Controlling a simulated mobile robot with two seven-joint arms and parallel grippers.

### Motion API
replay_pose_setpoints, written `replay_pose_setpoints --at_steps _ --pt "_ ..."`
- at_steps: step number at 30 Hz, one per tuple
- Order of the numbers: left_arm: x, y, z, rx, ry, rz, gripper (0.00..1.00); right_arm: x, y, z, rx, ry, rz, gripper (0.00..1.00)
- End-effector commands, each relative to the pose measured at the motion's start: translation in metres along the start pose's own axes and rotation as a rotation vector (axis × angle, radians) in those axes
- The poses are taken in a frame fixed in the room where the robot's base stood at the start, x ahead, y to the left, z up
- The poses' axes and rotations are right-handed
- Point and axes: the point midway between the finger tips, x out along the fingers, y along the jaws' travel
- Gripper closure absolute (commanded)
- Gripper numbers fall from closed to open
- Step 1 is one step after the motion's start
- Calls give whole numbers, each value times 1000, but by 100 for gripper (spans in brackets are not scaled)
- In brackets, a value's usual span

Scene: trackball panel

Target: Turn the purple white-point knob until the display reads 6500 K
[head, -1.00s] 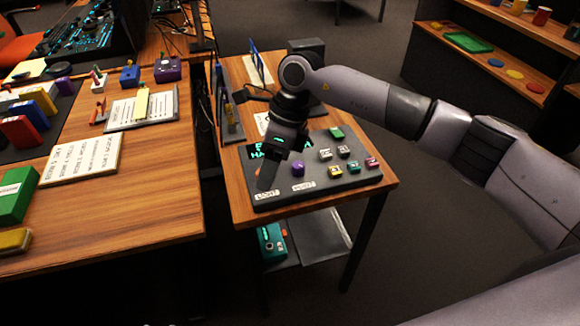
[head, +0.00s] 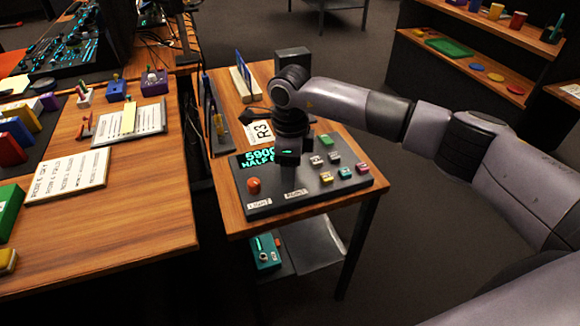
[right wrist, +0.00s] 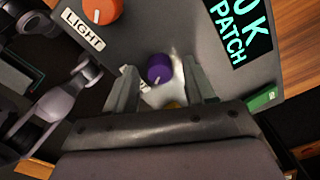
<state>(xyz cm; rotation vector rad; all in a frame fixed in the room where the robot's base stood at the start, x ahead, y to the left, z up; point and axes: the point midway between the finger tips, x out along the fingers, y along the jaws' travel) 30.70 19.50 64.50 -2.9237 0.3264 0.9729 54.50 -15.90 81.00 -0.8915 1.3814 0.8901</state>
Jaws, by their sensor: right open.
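The grey control panel (head: 335,193) lies on a small wooden table. Its display (head: 257,157) shows cyan text that looks like 5900, partly hidden by my right arm; the right wrist view shows the display's end (right wrist: 237,30), "0 K" over "PATCH". My right gripper (head: 288,165) points down over the panel and hides the purple knob in the head view. In the right wrist view the purple knob (right wrist: 158,68) stands between the open fingers (right wrist: 162,76), with gaps on both sides. My left gripper is not in view.
An orange knob (head: 254,185) sits left of my right gripper, above a label reading LIGHT (right wrist: 84,31). Several coloured buttons (head: 327,178) and a green one (head: 326,140) are to the right. A dark upright rack (head: 216,120) stands along the table's left edge.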

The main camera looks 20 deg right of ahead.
Motion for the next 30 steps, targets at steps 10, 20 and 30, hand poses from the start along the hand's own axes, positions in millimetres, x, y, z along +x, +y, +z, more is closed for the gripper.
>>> replay_pose_setpoints --at_steps 10,20,30 --pt "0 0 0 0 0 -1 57 0 0 0 -1 -1 0 94" --pt "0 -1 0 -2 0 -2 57 0 0 0 23 -1 0 100" --pt "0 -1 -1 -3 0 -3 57 -1 0 0 217 -1 1 100"
